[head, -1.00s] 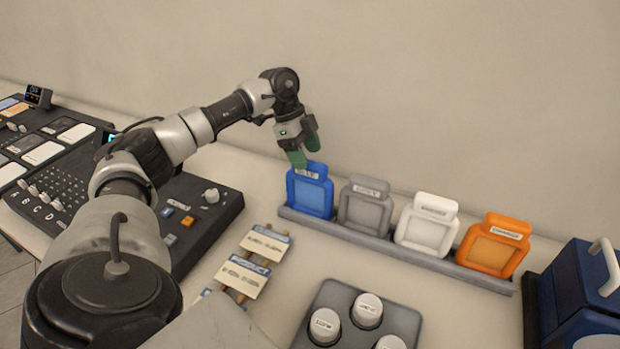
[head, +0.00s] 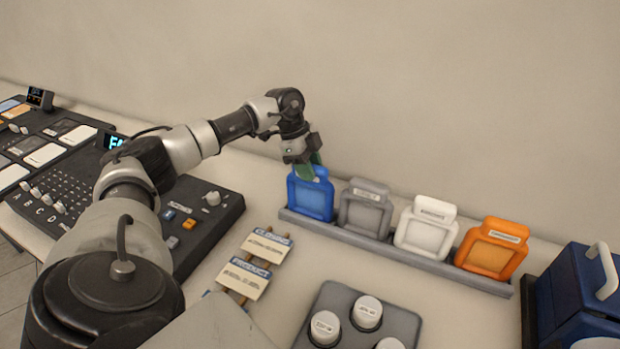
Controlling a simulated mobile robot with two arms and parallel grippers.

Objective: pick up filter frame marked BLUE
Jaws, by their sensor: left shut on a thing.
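The blue filter frame (head: 310,197) stands at the left end of a long grey rack (head: 400,253) in the head view. My left gripper (head: 309,170) comes down on it from above. Its green fingers are shut on the top tab of the blue frame and hide most of the label there. The frame is upright and still appears seated in the rack. My right gripper is not in view.
Grey (head: 365,208), white (head: 425,229) and orange (head: 491,249) frames stand to the right in the same rack. A grey tray (head: 336,296) with white-topped knobs, label cards (head: 245,278), a control console (head: 215,200) and a dark blue case (head: 575,295) surround it.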

